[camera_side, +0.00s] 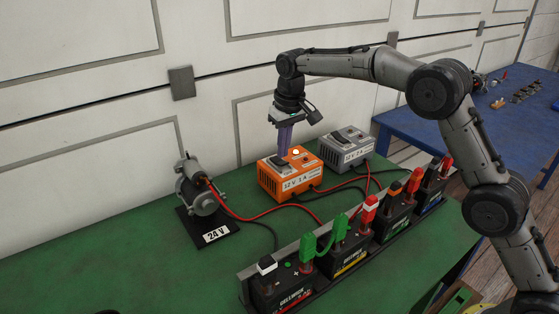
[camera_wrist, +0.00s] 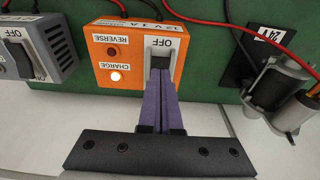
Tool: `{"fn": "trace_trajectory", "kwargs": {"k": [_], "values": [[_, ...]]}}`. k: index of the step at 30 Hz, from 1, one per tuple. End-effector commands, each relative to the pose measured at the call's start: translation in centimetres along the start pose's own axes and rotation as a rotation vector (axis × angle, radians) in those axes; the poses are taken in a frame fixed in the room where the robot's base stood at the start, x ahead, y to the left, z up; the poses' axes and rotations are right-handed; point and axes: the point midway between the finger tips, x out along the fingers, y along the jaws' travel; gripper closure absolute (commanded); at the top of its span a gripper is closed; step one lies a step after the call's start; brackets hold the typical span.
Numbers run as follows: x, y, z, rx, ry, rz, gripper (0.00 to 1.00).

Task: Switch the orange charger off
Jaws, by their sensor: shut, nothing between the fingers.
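The orange charger (camera_side: 291,184), labelled 12V 1A, stands on the green bench. It fills the upper middle of the wrist view (camera_wrist: 102,70). Its CHARGE lamp (camera_wrist: 117,77) glows white, and its REVERSE lamp (camera_wrist: 112,52) is dark red. A black switch (camera_wrist: 160,61) sits on a pale plate with an OFF label. My gripper (camera_side: 285,149) points down over the charger's top, its purple fingers together and empty. In the wrist view the fingertips (camera_wrist: 160,75) are at the switch and partly cover it. I cannot tell whether they touch it or which way it is set.
A grey charger (camera_side: 346,150) stands close behind to the right. A motor on a 24 V plate (camera_side: 213,234) stands to the left. Red and black cables run in front. A rack of several batteries (camera_side: 350,252) lines the front.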

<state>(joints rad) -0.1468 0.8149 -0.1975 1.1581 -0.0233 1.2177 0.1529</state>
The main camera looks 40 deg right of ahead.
Motion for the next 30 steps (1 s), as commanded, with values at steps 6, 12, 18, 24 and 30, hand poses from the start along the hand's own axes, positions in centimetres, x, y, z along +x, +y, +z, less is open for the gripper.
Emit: {"fn": "trace_trajectory", "kwargs": {"k": [6, 12, 18, 24, 30], "values": [[0.00, 0.00, 0.00, 0.000, 0.000, 0.000, 1.00], [0.02, 0.00, 0.00, 0.000, 0.000, 0.000, 1.00], [0.24, 0.00, 0.04, 0.000, -0.001, 0.000, 1.00], [0.50, 0.00, 0.08, 0.000, 0.000, 0.000, 1.00], [0.76, 0.00, 0.10, 0.000, 0.000, 0.000, 1.00]]}}
